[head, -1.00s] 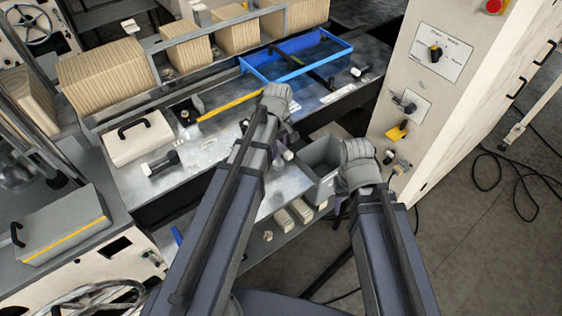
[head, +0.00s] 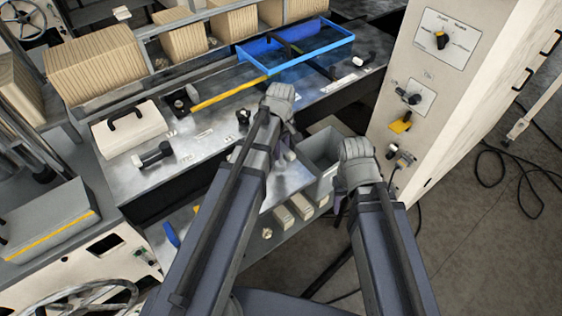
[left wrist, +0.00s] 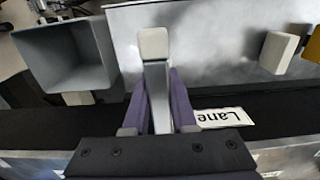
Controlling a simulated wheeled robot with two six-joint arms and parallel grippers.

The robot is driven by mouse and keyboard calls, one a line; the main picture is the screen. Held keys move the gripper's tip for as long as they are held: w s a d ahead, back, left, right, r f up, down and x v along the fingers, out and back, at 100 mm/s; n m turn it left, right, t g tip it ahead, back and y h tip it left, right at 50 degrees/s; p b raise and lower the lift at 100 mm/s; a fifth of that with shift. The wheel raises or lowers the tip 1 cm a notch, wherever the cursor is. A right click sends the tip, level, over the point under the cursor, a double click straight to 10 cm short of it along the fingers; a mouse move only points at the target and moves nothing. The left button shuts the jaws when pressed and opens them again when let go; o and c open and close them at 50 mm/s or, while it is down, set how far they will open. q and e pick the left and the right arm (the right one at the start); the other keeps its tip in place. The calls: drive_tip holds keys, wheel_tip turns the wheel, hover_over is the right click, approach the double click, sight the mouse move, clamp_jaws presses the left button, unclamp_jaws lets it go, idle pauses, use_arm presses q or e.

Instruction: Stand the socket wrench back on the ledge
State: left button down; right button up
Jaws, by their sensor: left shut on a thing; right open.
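My left gripper (head: 286,152) is over the near edge of the metal worktop. In the left wrist view its purple fingers (left wrist: 158,100) are shut on a grey metal bar with a pale, rounded end, apparently the socket wrench (left wrist: 156,78). The arm hides it in the head view. The bar points away from the wrist camera; I cannot tell whether it touches anything. My right gripper (head: 340,206) is open beside the grey bin, its fingers mostly hidden by the hand. I cannot tell which surface is the ledge.
The grey open bin (head: 325,182) stands between the worktop and the pale control cabinet (head: 432,100). Pale blocks (head: 283,217) lie on the lower shelf. A blue tray (head: 300,50), a white case (head: 128,128) and a dark-headed tool (head: 152,155) are on the worktop. A "Lane" label (left wrist: 222,117) shows near the fingers.

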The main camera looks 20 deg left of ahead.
sight(281, 164)
use_arm(q)
drive_tip(key=shift+f+b, duration=1.8)
drive_tip(key=shift+b, duration=0.05)
drive_tip(key=shift+f, duration=0.1)
drive_tip(key=shift+f, duration=0.15)
drive_tip(key=c, duration=0.7)
unclamp_jaws()
wheel_tip(281, 164, up, 13)
drive_tip(key=p, duration=1.2)
drive_tip(key=shift+f, duration=0.2)
drive_tip(key=s+d+m, duration=0.3)
drive_tip(key=s+m, duration=0.1)
drive_tip(key=s+d+m, duration=0.4)
drive_tip(key=s+m, duration=0.1)
drive_tip(key=s+d+m+y, duration=0.1)
drive_tip(key=s+d+m, duration=0.2)
drive_tip(key=s+m, duration=0.2)
drive_tip(key=shift+s+d, duration=0.25)
